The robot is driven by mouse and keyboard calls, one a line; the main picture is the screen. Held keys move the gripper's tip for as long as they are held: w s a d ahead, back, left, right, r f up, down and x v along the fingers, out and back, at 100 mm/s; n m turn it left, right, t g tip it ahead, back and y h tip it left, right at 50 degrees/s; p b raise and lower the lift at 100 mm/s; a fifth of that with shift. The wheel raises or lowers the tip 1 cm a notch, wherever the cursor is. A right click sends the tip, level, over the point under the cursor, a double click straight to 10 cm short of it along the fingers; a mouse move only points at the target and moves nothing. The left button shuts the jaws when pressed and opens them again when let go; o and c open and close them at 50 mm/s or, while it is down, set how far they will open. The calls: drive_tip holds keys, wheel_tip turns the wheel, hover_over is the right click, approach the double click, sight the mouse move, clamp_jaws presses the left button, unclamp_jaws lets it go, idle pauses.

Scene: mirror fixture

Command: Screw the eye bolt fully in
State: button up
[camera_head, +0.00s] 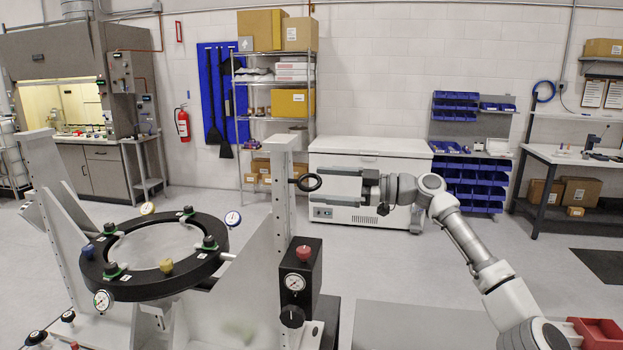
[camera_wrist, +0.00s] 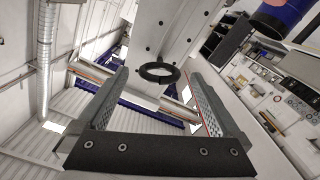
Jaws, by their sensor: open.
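The eye bolt (camera_head: 309,190) is a black ring on a short shank that sticks out sideways from the tall white post (camera_head: 281,200) of the fixture. How deep the shank sits in the post cannot be told. In the wrist view the ring (camera_wrist: 160,82) shows ahead, between the far ends of the two fingers. My gripper (camera_head: 328,185) is right of the ring in the head view, open and pointing left at it. Its fingertips are close to the ring and nothing is clamped between them. In the wrist view my gripper (camera_wrist: 158,76) spans wider than the ring.
A black mirror ring mount (camera_head: 150,290) with gauges and clamps lies left of the post. A black block with a red knob and gauge (camera_head: 300,275) stands below the eye bolt. A red bin (camera_head: 597,333) is at lower right. Floor right of the post is open.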

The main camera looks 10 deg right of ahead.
sight(312, 180)
drive_tip(key=shift+p+x, duration=0.3)
drive_tip(key=shift+x, duration=1.45)
drive_tip(key=c, duration=1.3)
drive_tip(key=shift+f+m+b, duration=0.1)
drive_tip(key=shift+m+b, duration=0.3)
drive_tip(key=shift+b, duration=0.05)
